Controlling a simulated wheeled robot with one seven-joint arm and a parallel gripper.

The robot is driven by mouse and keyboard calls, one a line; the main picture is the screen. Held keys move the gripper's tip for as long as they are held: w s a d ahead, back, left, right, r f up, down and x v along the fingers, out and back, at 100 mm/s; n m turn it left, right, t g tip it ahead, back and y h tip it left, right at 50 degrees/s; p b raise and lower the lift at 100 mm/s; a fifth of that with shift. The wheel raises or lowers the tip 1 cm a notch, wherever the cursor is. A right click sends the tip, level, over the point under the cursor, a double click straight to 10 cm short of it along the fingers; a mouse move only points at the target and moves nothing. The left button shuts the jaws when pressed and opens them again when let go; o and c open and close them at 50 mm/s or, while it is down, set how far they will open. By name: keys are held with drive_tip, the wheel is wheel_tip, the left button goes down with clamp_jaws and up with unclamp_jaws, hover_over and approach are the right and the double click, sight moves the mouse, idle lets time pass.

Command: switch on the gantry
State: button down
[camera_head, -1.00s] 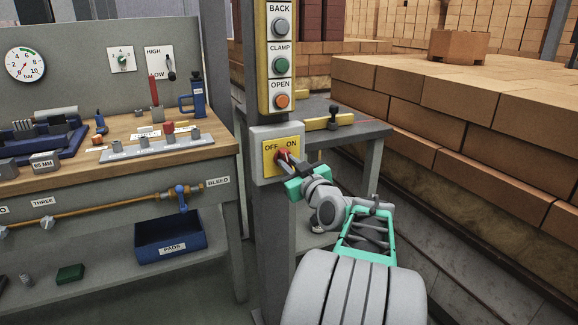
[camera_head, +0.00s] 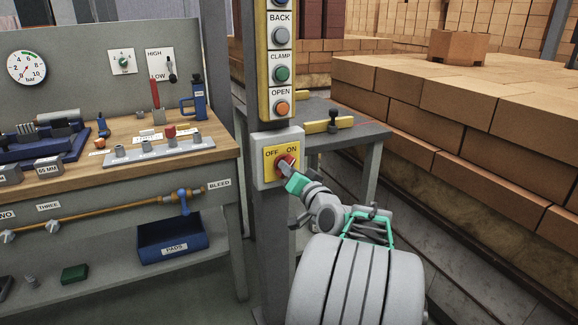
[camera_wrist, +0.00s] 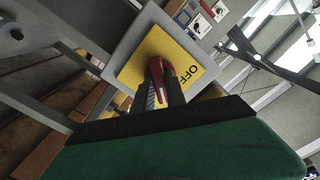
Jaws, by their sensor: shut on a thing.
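The gantry switch is a red knob (camera_head: 288,161) on a yellow plate (camera_head: 269,168) marked OFF at left and ON at right. The plate sits on a grey box on the post. My gripper (camera_head: 284,166) is at the knob, its fingers closed around the red handle. The wrist view shows the red knob (camera_wrist: 158,55) between my two dark fingers (camera_wrist: 165,90), with OFF beside it on the yellow plate (camera_wrist: 135,75). ON is not readable there. The fingers partly hide the knob, and I cannot tell its exact setting.
Above the switch is a button panel (camera_head: 263,60) with BACK, CLAMP and OPEN buttons. A workbench (camera_head: 110,179) with gauge and tools stands at left, with a blue PADS bin (camera_head: 172,248) below. A grey table (camera_head: 361,138) is behind the post. Stacked bricks (camera_head: 455,105) fill the right.

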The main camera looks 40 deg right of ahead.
drive_tip(key=shift+m+p, duration=0.35)
drive_tip(key=shift+m, duration=0.45)
drive_tip(key=c, duration=1.4)
unclamp_jaws()
drive_tip(key=shift+o, duration=0.2)
drive_tip(key=v, duration=0.7)
drive_tip(key=shift+s+p, duration=0.3)
drive_tip(key=shift+s, duration=0.1)
drive_tip(key=shift+a, duration=0.2)
